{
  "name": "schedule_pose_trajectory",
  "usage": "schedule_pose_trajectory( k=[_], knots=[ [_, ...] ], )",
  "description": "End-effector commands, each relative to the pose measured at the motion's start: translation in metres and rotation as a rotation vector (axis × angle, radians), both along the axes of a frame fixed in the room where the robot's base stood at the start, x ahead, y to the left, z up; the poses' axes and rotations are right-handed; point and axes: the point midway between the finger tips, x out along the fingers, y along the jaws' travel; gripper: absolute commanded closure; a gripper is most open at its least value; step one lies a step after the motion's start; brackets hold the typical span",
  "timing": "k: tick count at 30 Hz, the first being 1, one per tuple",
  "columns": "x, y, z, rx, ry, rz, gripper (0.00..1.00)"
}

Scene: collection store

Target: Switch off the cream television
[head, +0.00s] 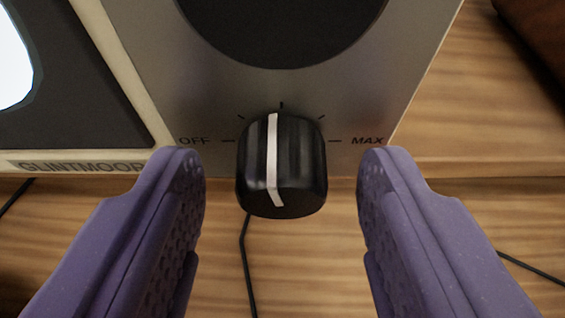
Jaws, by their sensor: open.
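The television (158,72) fills the upper left and middle of the head view. It has a cream frame, a lit screen at the left edge, and a grey control panel. A black knob (305,165) with a white pointer line sticks out from the panel. The line points nearly straight up, a little left of the top tick, between the "OFF" mark on the left and the "MAX" mark on the right. My gripper (281,165) is open. Its purple fingers stand on either side of the knob, with a gap on both sides.
A large dark round part (283,25) sits on the panel above the knob. The wooden surface (310,270) lies below and to the right. Black cables (248,270) run below the knob and at both sides. A dark brown object (540,40) is at the upper right.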

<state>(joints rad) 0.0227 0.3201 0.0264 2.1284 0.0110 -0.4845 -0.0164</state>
Motion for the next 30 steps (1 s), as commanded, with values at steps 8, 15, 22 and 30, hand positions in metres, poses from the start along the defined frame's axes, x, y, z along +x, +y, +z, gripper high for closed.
schedule_pose_trajectory(
  k=[8, 15, 22, 30],
  knots=[
    [-0.0001, -0.0001, 0.0006, 0.0, 0.0, 0.0, 0.71],
    [-0.0002, 0.0, 0.0006, -0.002, 0.0, 0.0, 1.0],
    [-0.0001, 0.0014, 0.0004, -0.046, 0.0, 0.002, 1.0],
    [0.0001, 0.0038, 0.0009, -0.215, 0.0, 0.003, 1.0]
  ],
)
